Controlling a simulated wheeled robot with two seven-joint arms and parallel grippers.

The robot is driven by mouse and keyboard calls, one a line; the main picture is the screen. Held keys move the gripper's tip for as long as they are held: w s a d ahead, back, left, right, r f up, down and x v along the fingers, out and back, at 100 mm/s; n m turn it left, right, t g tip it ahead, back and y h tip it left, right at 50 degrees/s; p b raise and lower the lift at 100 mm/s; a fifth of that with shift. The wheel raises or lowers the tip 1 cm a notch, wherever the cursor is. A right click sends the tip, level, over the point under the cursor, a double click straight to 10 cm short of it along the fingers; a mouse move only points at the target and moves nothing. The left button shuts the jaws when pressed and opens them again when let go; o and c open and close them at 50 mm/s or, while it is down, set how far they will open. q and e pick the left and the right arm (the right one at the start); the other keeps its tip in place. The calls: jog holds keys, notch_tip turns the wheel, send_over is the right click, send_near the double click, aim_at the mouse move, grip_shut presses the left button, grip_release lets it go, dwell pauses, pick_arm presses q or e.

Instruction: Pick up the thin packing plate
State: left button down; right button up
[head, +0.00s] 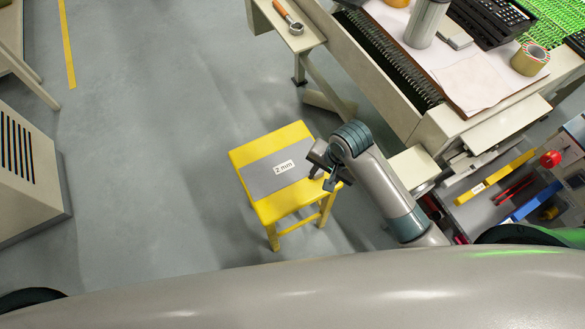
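A thin grey plate (262,177) with a white "2 mm" label lies flat across the seat of a small yellow stool (246,152). My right gripper (316,172) is at the right end of the plate, above the stool's right edge. Its dark fingers are small and partly hidden by the wrist. I cannot tell whether they are open or shut, or whether they touch the plate. My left gripper is not in view.
A workbench with a printing machine (385,60) stands at the upper right. An orange-handled tool (289,17) lies on its side shelf. An open tool drawer (500,195) is at the right. A beige cabinet (28,165) is at the left. The floor left of the stool is clear.

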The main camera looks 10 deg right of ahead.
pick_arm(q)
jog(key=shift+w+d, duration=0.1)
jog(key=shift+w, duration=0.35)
pick_arm(e)
jog(key=w+d+r+m+g+h, duration=0.1)
jog(key=w+r+m, duration=0.4)
jog(key=w+m, duration=0.1)
jog(key=shift+w+d+r+h, duration=0.3)
jog(key=shift+w+r, duration=0.1)
jog(key=shift+w, duration=0.4)
